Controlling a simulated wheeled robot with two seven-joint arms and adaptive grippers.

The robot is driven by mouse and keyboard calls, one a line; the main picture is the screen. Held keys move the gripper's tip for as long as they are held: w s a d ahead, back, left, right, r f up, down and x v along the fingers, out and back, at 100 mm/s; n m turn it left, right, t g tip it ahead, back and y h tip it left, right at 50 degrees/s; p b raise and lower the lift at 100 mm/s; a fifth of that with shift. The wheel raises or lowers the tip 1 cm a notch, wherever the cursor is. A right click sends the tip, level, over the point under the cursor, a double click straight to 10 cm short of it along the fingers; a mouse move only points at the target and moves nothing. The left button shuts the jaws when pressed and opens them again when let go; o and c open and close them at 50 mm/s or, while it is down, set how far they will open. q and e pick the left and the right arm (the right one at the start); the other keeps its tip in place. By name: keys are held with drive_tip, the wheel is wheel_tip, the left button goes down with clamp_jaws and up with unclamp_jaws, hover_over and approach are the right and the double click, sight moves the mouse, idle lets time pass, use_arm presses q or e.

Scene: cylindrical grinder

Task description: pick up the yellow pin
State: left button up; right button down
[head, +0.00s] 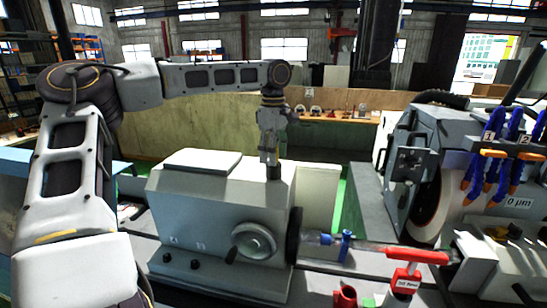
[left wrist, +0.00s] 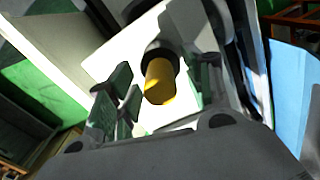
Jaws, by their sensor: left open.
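The yellow pin (left wrist: 160,82) shows in the left wrist view, its end toward the camera, coming out of a black round collar (left wrist: 158,48). My left gripper (left wrist: 163,92) is open, with one green-grey finger on each side of the pin. Whether a finger touches the pin I cannot tell. In the head view my left gripper (head: 269,158) points down at the right end of the grey headstock housing's top, above a dark round piece (head: 273,173). The yellow pin cannot be made out in that view. My right gripper is in neither view.
The grey headstock housing (head: 210,215) has a handwheel (head: 253,241) on its front. A low wooden wall (head: 160,125) stands behind.

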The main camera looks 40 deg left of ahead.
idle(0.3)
use_arm(q)
clamp_jaws()
drive_tip(key=shift+r, duration=0.2)
drive_tip(key=shift+r+b, duration=0.55)
drive_tip(key=shift+r, duration=2.7)
drive_tip(key=s+d+b, duration=0.2)
drive_tip(key=s+d, duration=0.2)
drive_tip(key=s, duration=0.4)
drive_tip(key=s+d+b, duration=0.2)
drive_tip(key=s+d, duration=0.2)
drive_tip(key=s, duration=0.3)
drive_tip(key=shift+s+d+b, duration=0.35)
drive_tip(key=shift+s+d, duration=0.05)
drive_tip(key=shift+r, duration=0.1)
